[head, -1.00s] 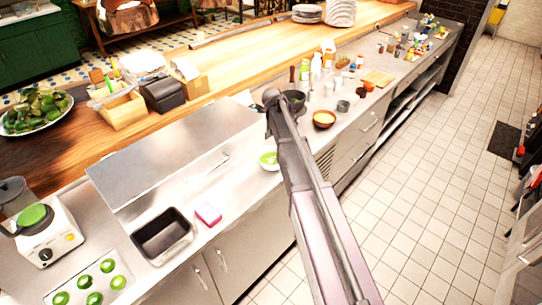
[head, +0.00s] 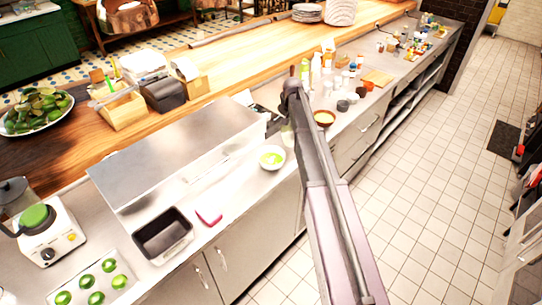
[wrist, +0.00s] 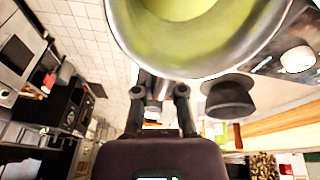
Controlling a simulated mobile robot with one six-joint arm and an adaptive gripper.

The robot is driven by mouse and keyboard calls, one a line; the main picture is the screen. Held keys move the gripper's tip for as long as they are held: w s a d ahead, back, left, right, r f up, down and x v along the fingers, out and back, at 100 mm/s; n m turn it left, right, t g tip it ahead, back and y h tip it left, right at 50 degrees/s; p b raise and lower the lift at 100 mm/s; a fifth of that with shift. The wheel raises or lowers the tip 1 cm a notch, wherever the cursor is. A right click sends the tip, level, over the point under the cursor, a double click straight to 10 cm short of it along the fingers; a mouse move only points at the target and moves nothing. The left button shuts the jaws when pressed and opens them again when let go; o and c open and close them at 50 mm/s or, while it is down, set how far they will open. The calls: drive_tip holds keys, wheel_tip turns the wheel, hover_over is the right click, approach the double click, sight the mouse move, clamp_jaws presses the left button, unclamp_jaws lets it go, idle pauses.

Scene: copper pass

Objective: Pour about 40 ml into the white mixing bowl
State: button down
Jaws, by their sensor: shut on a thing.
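Yellow-green liquid lies inside this vessel, whose top is cut off by the frame. In the head view my arm hides most of the gripper. A pale greenish shape (head: 287,134) shows beside the arm, just above and right of the bowl; I cannot tell if it is the held vessel.
A brown bowl (head: 324,118) and several bottles and cups stand behind the arm.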

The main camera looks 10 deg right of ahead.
drive_tip(key=shift+w+d+f+g+y+b, duration=0.2)
drive_tip(key=shift+d+f+g+y+b, duration=0.05)
drive_tip(key=shift+f+y, duration=0.2)
drive_tip(key=shift+w+d+f+g+y+b, duration=0.2)
drive_tip(key=shift+f+g+y, duration=0.05)
drive_tip(key=shift+f+y, duration=0.2)
drive_tip(key=shift+d+f+y, duration=0.15)
drive_tip(key=shift+f+y, duration=0.05)
drive_tip(key=shift+y, duration=0.3)
